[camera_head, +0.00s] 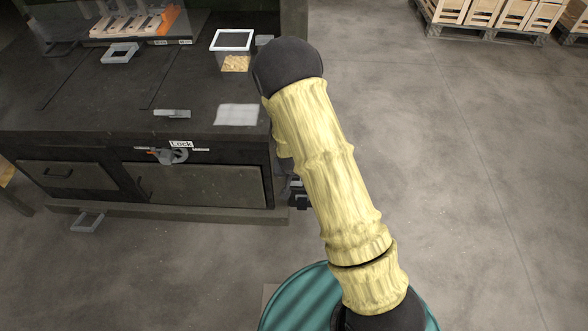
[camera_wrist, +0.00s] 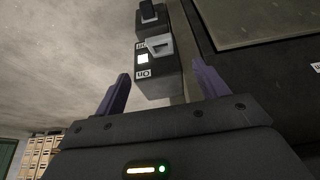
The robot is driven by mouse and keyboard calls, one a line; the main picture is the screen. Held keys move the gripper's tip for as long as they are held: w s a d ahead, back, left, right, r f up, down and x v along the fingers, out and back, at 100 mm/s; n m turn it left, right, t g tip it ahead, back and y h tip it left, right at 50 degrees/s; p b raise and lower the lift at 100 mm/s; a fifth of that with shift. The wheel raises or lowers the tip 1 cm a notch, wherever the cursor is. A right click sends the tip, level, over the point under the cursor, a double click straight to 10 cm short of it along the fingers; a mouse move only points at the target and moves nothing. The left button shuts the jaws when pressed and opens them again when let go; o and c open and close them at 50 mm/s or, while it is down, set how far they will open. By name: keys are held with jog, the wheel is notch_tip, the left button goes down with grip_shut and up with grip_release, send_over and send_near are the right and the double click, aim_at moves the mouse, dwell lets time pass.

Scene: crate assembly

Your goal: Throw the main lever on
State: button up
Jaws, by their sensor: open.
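In the wrist view a dark switch box (camera_wrist: 157,82) carries a grey lever (camera_wrist: 160,44), a small lit white square and upside-down labels that seem to read ON. My gripper (camera_wrist: 160,73) is open, with its two purple fingers to either side of the box in the picture and nothing held between them. The lever lies beyond the fingertips and appears apart from them. In the head view my gripper is not clearly visible behind my arm, and the lever cannot be made out.
A second dark switch (camera_wrist: 150,12) sits above the box in the wrist view. The dark workbench (camera_head: 70,110) has drawers and a grey handle (camera_head: 172,157) by a "Lock" label. Open floor lies right; wooden crates (camera_head: 483,12) stand behind.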

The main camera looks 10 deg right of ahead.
jog(key=shift+v, duration=1.15)
jog(key=shift+r, duration=0.1)
jog(key=c, duration=0.5)
jog(key=shift+d+r, duration=0.1)
jog(key=shift+r, duration=0.25)
jog(key=c, duration=0.3)
jog(key=r, duration=0.1)
jog(key=s+r, duration=0.1)
jog(key=d+r, duration=0.1)
jog(key=shift+s+r, duration=0.3)
jog(key=shift+r, duration=0.05)
jog(key=c, duration=0.8)
jog(key=s+d+r+g, duration=0.1)
jog(key=s+d+r, duration=0.1)
jog(key=s+r, duration=0.2)
notch_tip(320, 180, up, 4)
jog(key=shift+s+f+n+y, duration=0.25)
jog(key=shift+s+n+y, duration=0.05)
jog(key=shift+s+y, duration=0.1)
jog(key=s+d+r+n+g, duration=0.1)
jog(key=s+d+r, duration=0.2)
jog(key=s+r, duration=0.5)
jog(key=s, duration=0.3)
jog(key=shift+s+d+r, duration=0.3)
jog(key=shift+s+d, duration=0.05)
